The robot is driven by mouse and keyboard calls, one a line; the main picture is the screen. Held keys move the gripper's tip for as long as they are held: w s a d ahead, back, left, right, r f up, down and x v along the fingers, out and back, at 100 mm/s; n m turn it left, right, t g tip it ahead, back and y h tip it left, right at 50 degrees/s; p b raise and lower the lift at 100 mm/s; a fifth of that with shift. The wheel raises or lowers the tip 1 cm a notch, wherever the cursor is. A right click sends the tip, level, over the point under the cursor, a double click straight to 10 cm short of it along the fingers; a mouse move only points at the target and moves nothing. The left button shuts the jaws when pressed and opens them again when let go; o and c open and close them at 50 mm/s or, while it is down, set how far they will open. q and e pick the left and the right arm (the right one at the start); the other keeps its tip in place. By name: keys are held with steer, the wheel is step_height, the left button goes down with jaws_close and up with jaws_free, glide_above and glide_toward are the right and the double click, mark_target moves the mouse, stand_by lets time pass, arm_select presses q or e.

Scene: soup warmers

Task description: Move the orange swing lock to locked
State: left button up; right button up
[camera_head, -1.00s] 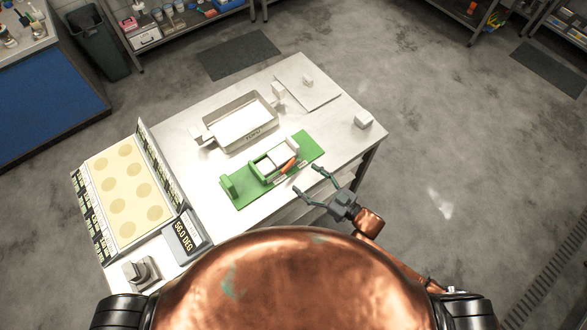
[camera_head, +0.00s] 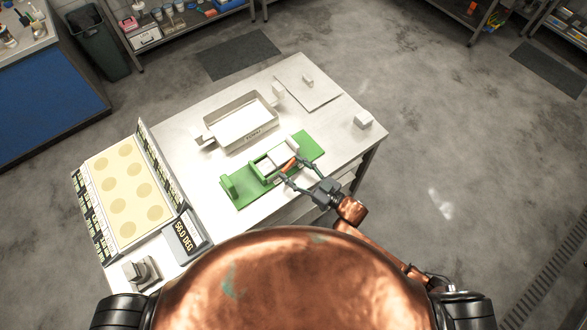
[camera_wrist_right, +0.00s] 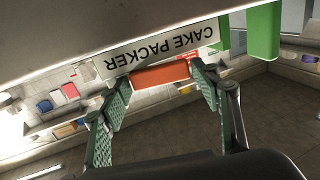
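The orange swing lock (camera_head: 289,164) is a small bar on the near side of the green fixture (camera_head: 230,187). In the right wrist view the orange swing lock (camera_wrist_right: 160,74) lies lengthwise across the gap between my fingers, below a white "CAKE PACKER" label (camera_wrist_right: 160,48). My right gripper (camera_head: 291,172) is open, with one finger near each end of the lock; it also shows in the right wrist view (camera_wrist_right: 160,80). I cannot tell whether either fingertip touches the lock. My left gripper is not in view.
A metal tray (camera_head: 212,124) stands behind the fixture. A flat plate (camera_head: 320,95) and a white block (camera_head: 363,120) are at the far right of the table (camera_head: 345,145).

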steer(key=c, duration=0.7)
steer(key=shift+a+r+m+t+h+p, duration=0.2)
steer(key=shift+a+m+t+h+p, duration=0.15)
steer(key=shift+m+t+h+p, duration=0.3)
steer(key=shift+w+a+f+m+t+h+p, duration=0.1)
steer(key=shift+m+t+h+p, duration=0.15)
steer(key=shift+m+t+h, duration=0.25)
steer(key=shift+a+m+t+h+p, duration=0.1)
steer(key=shift+m+t+h+p, duration=0.1)
steer(key=shift+m+t+h, duration=0.25)
steer(key=o, duration=1.1)
steer(key=shift+f, duration=0.1)
steer(key=shift+o, duration=0.2)
steer(key=shift+d, duration=0.1)
